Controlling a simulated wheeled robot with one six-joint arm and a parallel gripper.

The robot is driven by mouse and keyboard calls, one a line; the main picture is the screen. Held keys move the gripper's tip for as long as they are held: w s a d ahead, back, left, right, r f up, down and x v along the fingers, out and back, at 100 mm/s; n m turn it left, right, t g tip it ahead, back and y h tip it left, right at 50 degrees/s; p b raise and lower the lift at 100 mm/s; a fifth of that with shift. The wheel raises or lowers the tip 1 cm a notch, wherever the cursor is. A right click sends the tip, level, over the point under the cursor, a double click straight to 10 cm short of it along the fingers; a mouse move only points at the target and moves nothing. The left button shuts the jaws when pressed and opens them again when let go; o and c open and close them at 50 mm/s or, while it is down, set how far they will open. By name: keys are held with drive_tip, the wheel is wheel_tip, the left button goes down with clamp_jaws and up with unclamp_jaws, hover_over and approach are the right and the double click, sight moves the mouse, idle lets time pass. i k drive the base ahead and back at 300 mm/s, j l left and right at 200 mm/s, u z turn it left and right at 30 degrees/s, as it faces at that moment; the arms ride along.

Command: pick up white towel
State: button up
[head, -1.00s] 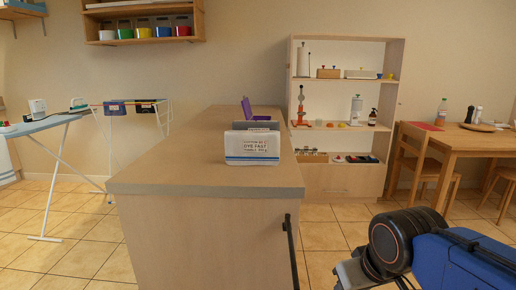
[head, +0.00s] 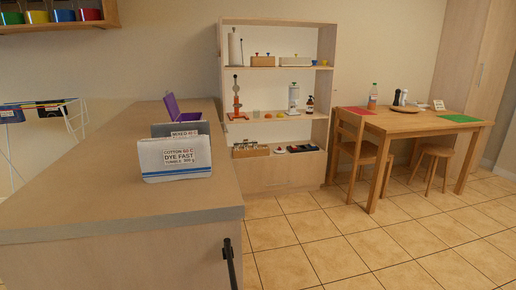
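I cannot pick out a thing that is surely the white towel. A white, blue-edged item (head: 175,158) with a printed label reading cotton, 60 C, dye fast, stands on the counter (head: 90,195); I cannot tell if it is cloth or a container. Behind it are a grey labelled item (head: 180,129) and an open purple one (head: 172,107). A white upright roll (head: 235,48) stands on the top shelf of the shelf unit. My gripper is out of view.
The shelf unit (head: 273,167) stands behind the counter against the wall. A wooden table (head: 405,123) with a chair (head: 352,150) and stool (head: 427,152) is at right. A drying rack (head: 74,122) is at far left. Tiled floor (head: 380,240) is clear at front right.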

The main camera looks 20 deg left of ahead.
sight(163, 160)
drive_tip(key=j+z, duration=0.1)
drive_tip(key=z, duration=0.85)
drive_tip(key=k+z, duration=0.15)
drive_tip(key=z, duration=0.35)
drive_tip(key=k+j+z, duration=0.15)
drive_tip(key=k+z, duration=0.3)
drive_tip(key=k+j+u, duration=0.1)
drive_tip(key=k+u, duration=0.4)
drive_tip(key=u, duration=0.35)
drive_tip(key=k+j+u, duration=0.1)
drive_tip(key=u, duration=0.35)
drive_tip(key=j+u, duration=0.1)
drive_tip(key=u, duration=0.4)
drive_tip(key=k, duration=0.05)
